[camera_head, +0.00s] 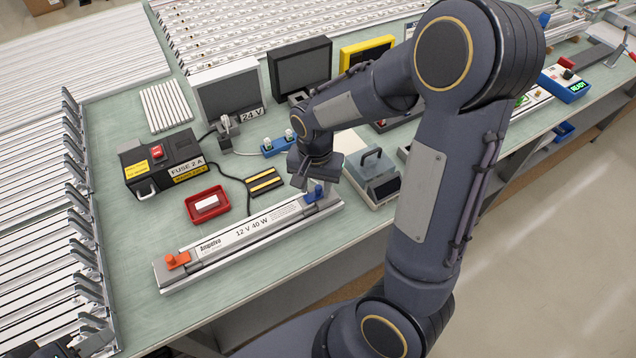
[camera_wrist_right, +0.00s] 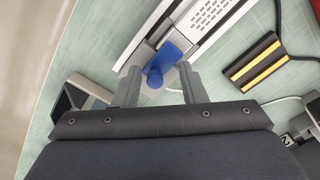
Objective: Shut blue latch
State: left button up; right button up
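The blue latch (camera_head: 314,193) sits at the right end of the long white 12 V 40 W lamp unit (camera_head: 250,231). In the right wrist view the latch (camera_wrist_right: 168,62) shows a round blue knob at its near end. My right gripper (camera_head: 302,182) points down over that end. In the right wrist view its two fingers (camera_wrist_right: 160,84) are open, one on each side of the knob, with visible gaps. Whether the latch is open or shut I cannot tell. A dark part of my left gripper (camera_head: 82,346) shows at the bottom left corner, mostly cut off.
An orange latch (camera_head: 177,260) is at the unit's left end. A black-and-yellow striped block (camera_head: 263,182) lies behind, and a grey handled box (camera_head: 373,172) stands right of the blue latch. A red tray (camera_head: 207,204) and a fuse box (camera_head: 160,163) stand further left.

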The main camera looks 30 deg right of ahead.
aim_at(317, 188)
jog(key=shift+d, duration=0.15)
notch_tip(317, 188, up, 8)
jog(key=shift+f, duration=0.1)
dwell(0.4)
dwell(0.4)
jog(key=s+a+r+n+t+y, duration=0.2)
jog(key=s+n, duration=0.2)
jog(key=s, duration=0.3)
jog(key=s+a+r+n+t+y, duration=0.1)
jog(key=s+a+r+n+t, duration=0.2)
jog(key=s, duration=0.5)
jog(key=shift+n+t+y, duration=0.3)
jog(key=shift+n+y, duration=0.1)
dwell(2.8)
